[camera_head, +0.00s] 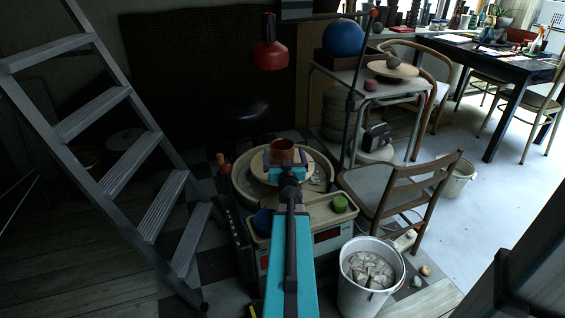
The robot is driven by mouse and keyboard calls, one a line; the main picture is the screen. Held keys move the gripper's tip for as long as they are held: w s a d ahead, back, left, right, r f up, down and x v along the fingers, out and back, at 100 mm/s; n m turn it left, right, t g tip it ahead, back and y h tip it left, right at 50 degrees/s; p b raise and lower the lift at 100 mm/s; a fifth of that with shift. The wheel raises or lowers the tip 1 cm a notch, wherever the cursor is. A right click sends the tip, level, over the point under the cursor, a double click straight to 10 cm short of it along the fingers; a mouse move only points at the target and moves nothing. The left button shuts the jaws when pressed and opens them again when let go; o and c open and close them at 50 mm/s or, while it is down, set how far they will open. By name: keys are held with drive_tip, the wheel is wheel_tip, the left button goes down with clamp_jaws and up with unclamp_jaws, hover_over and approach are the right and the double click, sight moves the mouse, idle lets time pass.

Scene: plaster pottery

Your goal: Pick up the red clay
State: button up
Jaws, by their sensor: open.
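A reddish-brown, pot-shaped clay piece (282,147) is on the pale round wheel head (318,167) of the pottery wheel. My gripper (284,159) is open in front of this piece, with its fingers appearing at either side of the piece's lower part. My gripper hides the base of the piece, and I cannot tell whether the fingers touch it. A smaller dull-red lump (371,85) lies on the side table at the back, well away from my gripper.
A green lump (340,203) and a blue bowl-like thing (263,221) are on the wheel's front ledge. A wooden chair (385,190) and a white bucket (346,295) stand close on the right. A metal stepladder (140,155) stands left. Open floor lies far right.

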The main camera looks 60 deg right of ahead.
sight(281, 141)
drive_tip(key=shift+b+x, duration=0.7)
drive_tip(key=shift+x, duration=1.9)
drive_tip(key=c, duration=2.2)
